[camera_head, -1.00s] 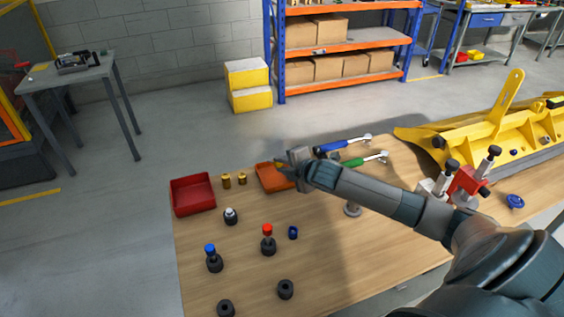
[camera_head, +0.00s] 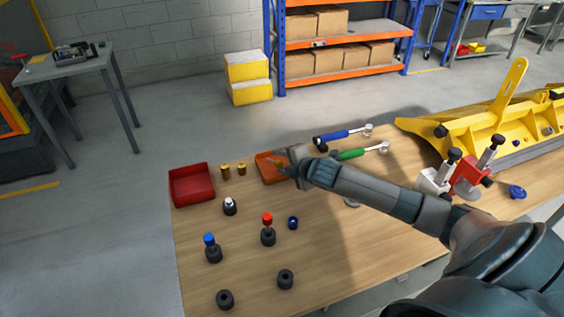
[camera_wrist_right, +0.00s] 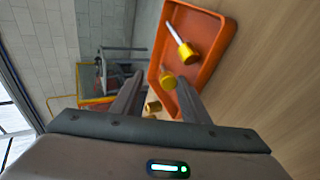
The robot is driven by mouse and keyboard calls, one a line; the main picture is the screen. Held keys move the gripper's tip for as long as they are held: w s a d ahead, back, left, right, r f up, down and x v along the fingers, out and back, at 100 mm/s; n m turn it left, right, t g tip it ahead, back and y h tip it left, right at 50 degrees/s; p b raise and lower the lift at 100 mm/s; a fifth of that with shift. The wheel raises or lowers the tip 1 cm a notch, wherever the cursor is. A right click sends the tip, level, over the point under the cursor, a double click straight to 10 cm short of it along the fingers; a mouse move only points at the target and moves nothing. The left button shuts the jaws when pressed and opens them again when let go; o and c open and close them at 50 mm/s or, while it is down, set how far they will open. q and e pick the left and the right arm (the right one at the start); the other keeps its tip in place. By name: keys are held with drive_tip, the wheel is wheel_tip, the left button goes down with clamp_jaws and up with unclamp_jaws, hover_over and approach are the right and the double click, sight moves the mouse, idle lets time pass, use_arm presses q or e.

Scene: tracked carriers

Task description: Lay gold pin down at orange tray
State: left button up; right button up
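The orange tray (camera_head: 266,178) lies on the wooden table, partly hidden behind my right gripper (camera_head: 287,163). The wrist view shows the tray (camera_wrist_right: 220,62) beyond my fingertips. A gold pin (camera_wrist_right: 187,52) with a silver shaft lies inside it. A second gold piece (camera_wrist_right: 167,78) shows between the fingertips, at the tray's near end; whether it has a shaft is hidden. My right gripper (camera_wrist_right: 160,82) is at the tray with its fingers apart and a gap around that piece. My left gripper is not in view.
Two gold pieces (camera_head: 226,171) stand between the orange tray and a red tray (camera_head: 191,203). Blue and green-handled tools (camera_head: 338,135) lie behind my right arm. Several dark holders (camera_head: 268,237), some with coloured tops, stand in front. A yellow part (camera_head: 480,125) fills the right end.

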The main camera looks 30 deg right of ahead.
drive_tip(key=shift+s, duration=0.1)
idle(0.3)
drive_tip(key=b+v, duration=0.3)
drive_tip(key=v, duration=1.4)
drive_tip(key=shift+b, duration=0.35)
drive_tip(key=shift+r, duration=0.15)
idle(0.4)
